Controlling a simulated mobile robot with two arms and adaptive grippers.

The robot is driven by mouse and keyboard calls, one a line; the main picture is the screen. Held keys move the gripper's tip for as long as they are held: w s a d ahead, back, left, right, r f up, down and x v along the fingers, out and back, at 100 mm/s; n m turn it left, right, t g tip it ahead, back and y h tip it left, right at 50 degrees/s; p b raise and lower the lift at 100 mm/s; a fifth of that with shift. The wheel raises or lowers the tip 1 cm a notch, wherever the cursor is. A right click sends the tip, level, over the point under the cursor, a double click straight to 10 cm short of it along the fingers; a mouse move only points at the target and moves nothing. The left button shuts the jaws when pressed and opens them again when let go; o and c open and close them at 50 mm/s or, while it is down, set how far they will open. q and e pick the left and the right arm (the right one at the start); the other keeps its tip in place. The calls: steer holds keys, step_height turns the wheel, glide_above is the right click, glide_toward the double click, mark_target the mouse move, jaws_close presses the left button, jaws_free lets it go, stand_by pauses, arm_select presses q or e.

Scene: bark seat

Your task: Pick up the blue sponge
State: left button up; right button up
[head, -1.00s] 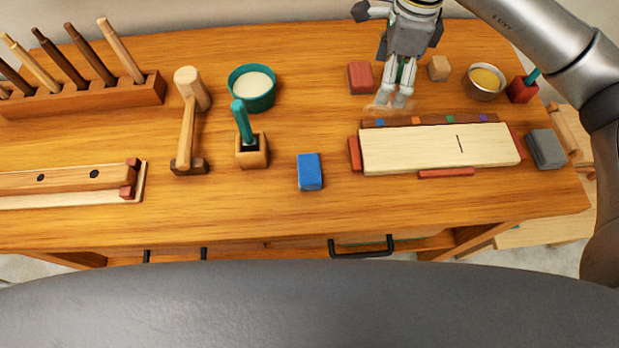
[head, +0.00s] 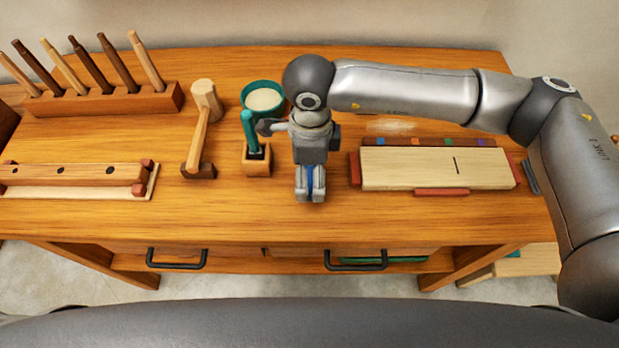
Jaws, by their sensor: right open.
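The blue sponge (head: 310,173) lies on the wooden workbench (head: 250,215) near its middle. Only a narrow strip of it shows, between the fingers of my right gripper (head: 310,196). The right gripper points down over the sponge, with a finger on each side of the strip. It is open. Whether the fingers touch the sponge cannot be told. The rest of the sponge is hidden behind the gripper. My left gripper is not in view.
A wooden holder with a teal-handled tool (head: 257,160) stands close left of the gripper. A teal bowl (head: 263,98) is behind it. A pale board (head: 430,168) lies to the right, a mallet (head: 202,125) further left. The bench front is clear.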

mark_target(309, 179)
step_height(309, 179, down, 4)
steer(key=shift+w+f+p, duration=0.1)
steer(key=shift+p, duration=0.5)
steer(key=c, duration=0.9)
